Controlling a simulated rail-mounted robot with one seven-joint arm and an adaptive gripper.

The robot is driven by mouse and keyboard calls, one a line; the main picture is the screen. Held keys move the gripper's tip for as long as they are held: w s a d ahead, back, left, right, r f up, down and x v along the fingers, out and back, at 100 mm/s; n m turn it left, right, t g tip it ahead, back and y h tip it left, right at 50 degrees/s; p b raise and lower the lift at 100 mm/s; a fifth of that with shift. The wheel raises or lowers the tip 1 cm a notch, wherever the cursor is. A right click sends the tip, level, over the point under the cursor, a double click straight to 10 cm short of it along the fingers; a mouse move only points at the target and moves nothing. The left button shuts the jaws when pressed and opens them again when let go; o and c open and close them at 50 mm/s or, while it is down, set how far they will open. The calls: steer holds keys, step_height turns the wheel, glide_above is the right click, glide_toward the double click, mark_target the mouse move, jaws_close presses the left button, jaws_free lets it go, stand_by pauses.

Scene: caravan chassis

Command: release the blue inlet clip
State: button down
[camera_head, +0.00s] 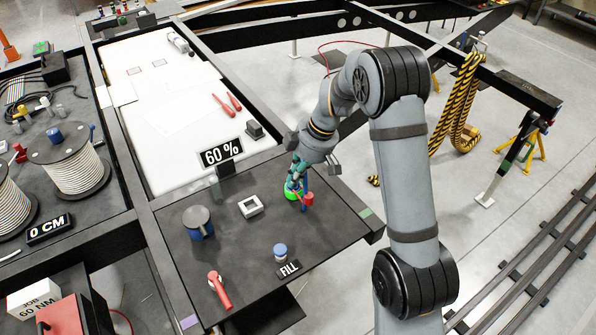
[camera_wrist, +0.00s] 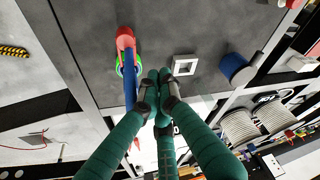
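A slim blue bar (camera_wrist: 130,88), which looks like the blue inlet clip, hangs from a red fitting (camera_wrist: 125,42) with a bright green ring (camera_wrist: 118,66) around its base. In the head view the red and blue fitting (camera_head: 307,199) stands by the green ring (camera_head: 292,196) near the right edge of the dark panel. My gripper (camera_wrist: 160,82) has teal fingers whose dark tips are drawn together right beside the blue bar. No object shows between the tips. Whether a finger touches the bar cannot be told. In the head view my gripper (camera_head: 294,184) partly hides the fitting.
The dark panel (camera_head: 240,290) also carries a white square frame (camera_head: 250,206), a blue-grey cylinder (camera_head: 198,223), a blue-capped part (camera_head: 280,252) by the FILL sign (camera_head: 289,268), and a red lever (camera_head: 219,289). Open floor lies right of the panel.

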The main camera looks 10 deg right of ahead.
steer(key=v, duration=0.3)
steer(key=shift+r, duration=0.3)
steer(key=shift+f, duration=0.15)
